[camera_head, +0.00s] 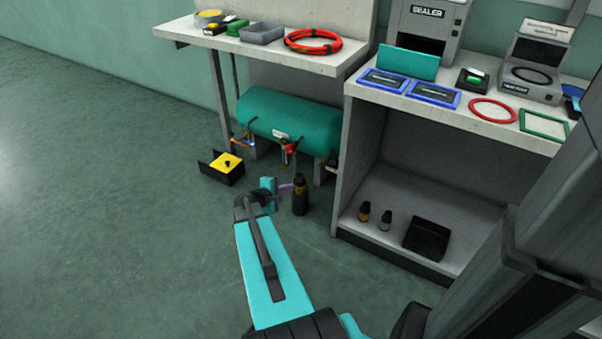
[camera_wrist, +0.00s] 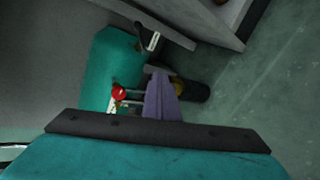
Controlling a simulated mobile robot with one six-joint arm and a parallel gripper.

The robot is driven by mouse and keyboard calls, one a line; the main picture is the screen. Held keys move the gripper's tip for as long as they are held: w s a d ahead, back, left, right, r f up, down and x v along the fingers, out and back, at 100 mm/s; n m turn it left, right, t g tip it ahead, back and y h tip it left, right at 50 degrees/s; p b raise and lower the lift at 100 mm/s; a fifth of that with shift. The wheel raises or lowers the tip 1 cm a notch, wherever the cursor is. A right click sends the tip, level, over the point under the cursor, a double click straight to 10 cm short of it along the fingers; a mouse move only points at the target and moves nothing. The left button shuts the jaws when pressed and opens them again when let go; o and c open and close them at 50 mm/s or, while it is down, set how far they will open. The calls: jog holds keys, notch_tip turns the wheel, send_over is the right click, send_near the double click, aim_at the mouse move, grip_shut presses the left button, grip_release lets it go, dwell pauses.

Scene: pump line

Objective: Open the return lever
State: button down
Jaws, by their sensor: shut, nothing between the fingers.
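A teal tank (camera_head: 285,122) lies on its side under the left bench. Several small fittings hang below it: one at its left end (camera_head: 243,143), a red-marked one (camera_head: 288,148) in the middle and one at the right (camera_head: 333,164). Which of them is the return lever I cannot tell. In the wrist view the tank (camera_wrist: 108,62) shows a red knob (camera_wrist: 118,93) and a dark handle with a white label (camera_wrist: 146,38). My gripper (camera_head: 288,189) has purple fingers, shut and empty, in front of the tank. In the wrist view the fingers (camera_wrist: 161,98) appear beside the red knob; contact is unclear.
A dark bottle (camera_head: 300,196) stands on the floor close to my fingers. A black-and-yellow box (camera_head: 226,166) sits on the floor to the left. The right bench's shelf (camera_head: 390,195) holds small bottles and a black tray (camera_head: 427,239). The left floor is clear.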

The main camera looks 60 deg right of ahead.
jog(key=w+a+r+m+y+p, duration=0.1)
jog(key=a+r+y+p, duration=0.2)
jog(key=a+p, duration=0.95)
jog(key=a+r+y+p, duration=0.3)
jog(key=a+p, duration=0.5)
jog(key=a, duration=1)
jog(key=s+a+r+g+y+p, duration=0.1)
jog(key=s+a+r+p, duration=0.3)
jog(key=a, duration=0.5)
jog(key=s+a+r+g+y+p, duration=0.1)
jog(key=s+a+r+y+p, duration=0.2)
jog(key=a+p, duration=0.6)
jog(key=s+a+r+g+y+p, duration=0.1)
jog(key=s+a+r+p, duration=0.4)
jog(key=a, duration=0.6)
jog(key=shift+s+a+r+m+y+p, duration=0.15)
jog(key=shift+r+m+y+p, duration=0.15)
jog(key=shift+r+y+p, duration=0.55)
jog(key=shift+f, duration=0.1)
